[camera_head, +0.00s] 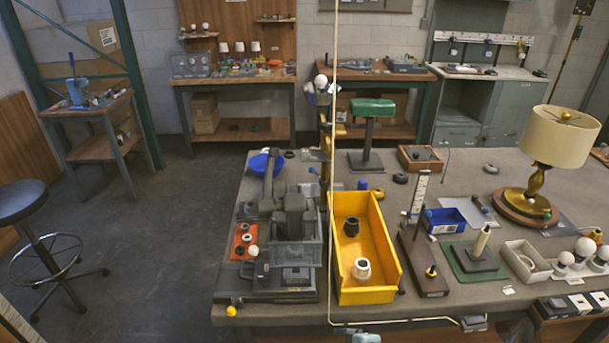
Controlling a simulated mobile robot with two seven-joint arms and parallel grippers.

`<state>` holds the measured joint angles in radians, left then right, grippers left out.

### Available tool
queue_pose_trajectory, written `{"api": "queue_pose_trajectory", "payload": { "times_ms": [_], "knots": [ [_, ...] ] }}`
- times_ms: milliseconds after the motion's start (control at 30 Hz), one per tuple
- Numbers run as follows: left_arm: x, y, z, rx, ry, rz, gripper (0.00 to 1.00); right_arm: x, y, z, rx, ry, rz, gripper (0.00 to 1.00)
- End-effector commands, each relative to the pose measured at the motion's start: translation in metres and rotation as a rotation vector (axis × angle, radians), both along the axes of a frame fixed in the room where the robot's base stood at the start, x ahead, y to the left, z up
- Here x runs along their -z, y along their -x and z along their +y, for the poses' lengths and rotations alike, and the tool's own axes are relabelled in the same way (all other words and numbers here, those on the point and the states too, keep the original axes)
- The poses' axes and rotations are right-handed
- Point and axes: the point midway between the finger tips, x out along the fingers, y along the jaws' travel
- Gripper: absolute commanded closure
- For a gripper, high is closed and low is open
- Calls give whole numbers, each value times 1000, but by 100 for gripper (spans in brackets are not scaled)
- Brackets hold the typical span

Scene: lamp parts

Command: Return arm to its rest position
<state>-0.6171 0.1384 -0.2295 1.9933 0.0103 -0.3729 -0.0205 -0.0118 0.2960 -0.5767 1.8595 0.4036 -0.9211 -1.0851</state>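Neither of my grippers shows clearly in the head view, and no arm comes in from the left or right edge. The lamp (553,137) stands upright at the workbench's right, with a cream shade, brass stem and round wooden base. A yellow bin (390,248) sits at the middle front of the bench. A black fitting (351,227) and a white fitting (361,268) lie inside it, apart. A dark grey angular thing (292,215) rests at a grey crate left of the bin; I cannot tell what it is.
The grey workbench (450,305) carries a blue bin (445,221), a white tray (526,261), white bulbs (584,248) and a green-topped stand (372,108). A thin pale upright line crosses before the yellow bin's left side. A stool (22,200) stands left; floor between is clear.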

Motion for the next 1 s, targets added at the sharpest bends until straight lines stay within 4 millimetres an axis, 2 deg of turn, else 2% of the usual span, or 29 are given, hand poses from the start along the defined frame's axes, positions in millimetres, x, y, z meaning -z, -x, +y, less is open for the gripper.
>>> {"api": "queue_pose_trajectory", "payload": {
  "times_ms": [33,167,300,500,633,1000],
  "knots": [
    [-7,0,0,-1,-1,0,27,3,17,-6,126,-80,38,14],
    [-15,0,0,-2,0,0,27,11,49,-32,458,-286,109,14],
    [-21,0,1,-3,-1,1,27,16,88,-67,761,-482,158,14],
    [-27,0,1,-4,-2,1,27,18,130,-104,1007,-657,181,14],
    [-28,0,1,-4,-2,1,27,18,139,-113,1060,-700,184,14],
    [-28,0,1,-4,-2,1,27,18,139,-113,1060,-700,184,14]
  ]
}}
